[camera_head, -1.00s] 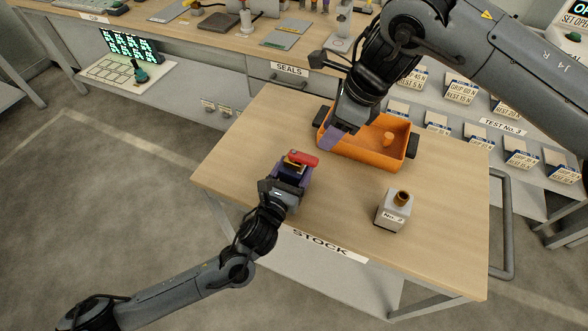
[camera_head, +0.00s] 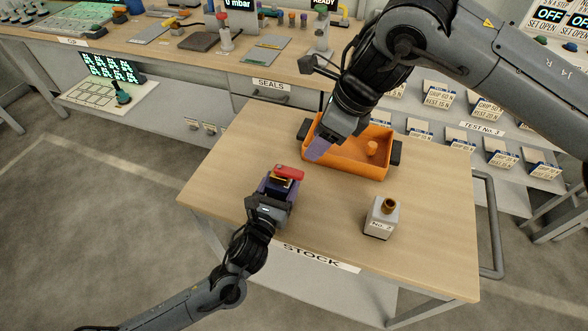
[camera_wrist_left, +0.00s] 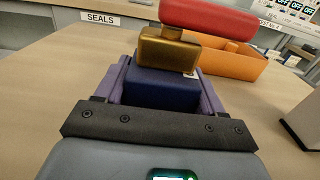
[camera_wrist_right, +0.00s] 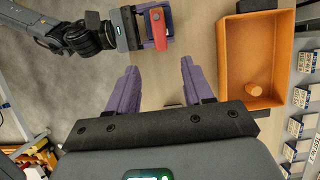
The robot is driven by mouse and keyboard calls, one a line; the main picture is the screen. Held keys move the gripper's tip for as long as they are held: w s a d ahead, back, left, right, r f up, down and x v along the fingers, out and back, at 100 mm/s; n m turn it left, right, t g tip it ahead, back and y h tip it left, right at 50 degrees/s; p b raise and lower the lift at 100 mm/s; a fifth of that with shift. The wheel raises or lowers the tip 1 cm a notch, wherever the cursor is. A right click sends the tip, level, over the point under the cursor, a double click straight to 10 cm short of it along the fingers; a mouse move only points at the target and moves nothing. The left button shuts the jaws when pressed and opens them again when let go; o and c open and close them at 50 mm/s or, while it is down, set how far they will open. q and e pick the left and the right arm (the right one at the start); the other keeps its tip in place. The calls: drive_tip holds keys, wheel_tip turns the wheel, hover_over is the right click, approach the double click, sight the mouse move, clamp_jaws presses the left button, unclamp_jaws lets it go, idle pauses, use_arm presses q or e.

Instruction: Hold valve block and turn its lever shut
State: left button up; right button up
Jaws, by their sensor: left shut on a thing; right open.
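The valve block (camera_head: 268,186) is dark blue with a brass part (camera_wrist_left: 168,48) and a red lever (camera_head: 289,172) on top. My left gripper (camera_head: 279,187) is shut on the block at the table's left side. In the left wrist view, its purple fingers flank the blue block (camera_wrist_left: 160,88), and the red lever (camera_wrist_left: 208,18) lies crosswise above the brass part. My right gripper (camera_head: 318,149) is open and empty, above the near left corner of the orange bin. In the right wrist view, its fingers (camera_wrist_right: 158,85) are apart over bare table, with the red lever (camera_wrist_right: 158,28) beyond them.
The orange bin (camera_head: 350,168) with dark end handles stands at the table's back and holds an orange peg (camera_head: 371,149). A pale block marked No. 2 (camera_head: 380,222) with a brown top stands at the right front. The wooden table (camera_head: 320,215) is clear between them.

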sight(295, 171)
drive_tip(key=x, duration=1.1)
drive_tip(key=shift+w+a+f, duration=0.1)
drive_tip(key=shift+a+f, duration=0.1)
drive_tip(key=shift+f, duration=0.15)
clamp_jaws()
